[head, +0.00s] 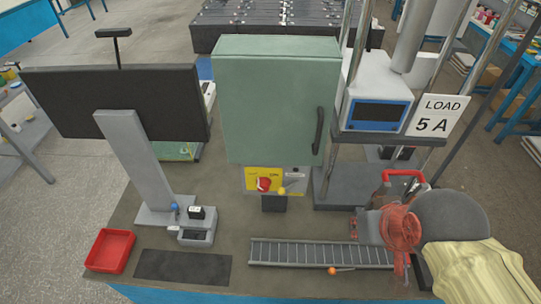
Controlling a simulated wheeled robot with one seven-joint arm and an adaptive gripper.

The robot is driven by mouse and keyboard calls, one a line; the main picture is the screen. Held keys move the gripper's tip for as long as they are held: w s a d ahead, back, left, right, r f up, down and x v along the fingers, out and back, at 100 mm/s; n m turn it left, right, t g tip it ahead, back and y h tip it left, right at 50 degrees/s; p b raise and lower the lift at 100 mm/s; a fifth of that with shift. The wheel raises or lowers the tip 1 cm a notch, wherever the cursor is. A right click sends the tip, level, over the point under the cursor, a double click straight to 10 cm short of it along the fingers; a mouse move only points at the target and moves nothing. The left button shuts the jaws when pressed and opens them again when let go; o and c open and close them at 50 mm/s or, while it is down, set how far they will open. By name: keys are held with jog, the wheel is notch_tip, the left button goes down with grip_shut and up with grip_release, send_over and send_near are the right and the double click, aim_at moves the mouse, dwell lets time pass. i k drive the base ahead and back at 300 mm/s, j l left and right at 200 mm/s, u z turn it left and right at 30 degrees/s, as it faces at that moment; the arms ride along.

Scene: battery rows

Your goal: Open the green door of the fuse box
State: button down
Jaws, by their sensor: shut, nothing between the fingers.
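The fuse box stands upright on the bench in the middle of the head view. Its pale green door (270,110) faces me and looks closed. A dark vertical handle (319,130) is on the door's right side. Below the door is a yellow panel (263,180) with a red knob and a small yellow-tipped lever. My gripper (405,182) is at the lower right, to the right of the door and lower in the picture than its handle, apart from both. It looks shut and empty; its fingertips are small and partly hidden by my own arm.
A dark monitor (115,100) stands left. A roller track (320,253), red tray (110,250) and black mat (183,266) lie in front.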

aim_at(273, 110)
jog(key=k+l+u, duration=0.15)
jog(key=u, duration=0.2)
jog(key=k+l+u, duration=0.1)
jog(key=k+u, duration=0.4)
jog(key=u, duration=0.15)
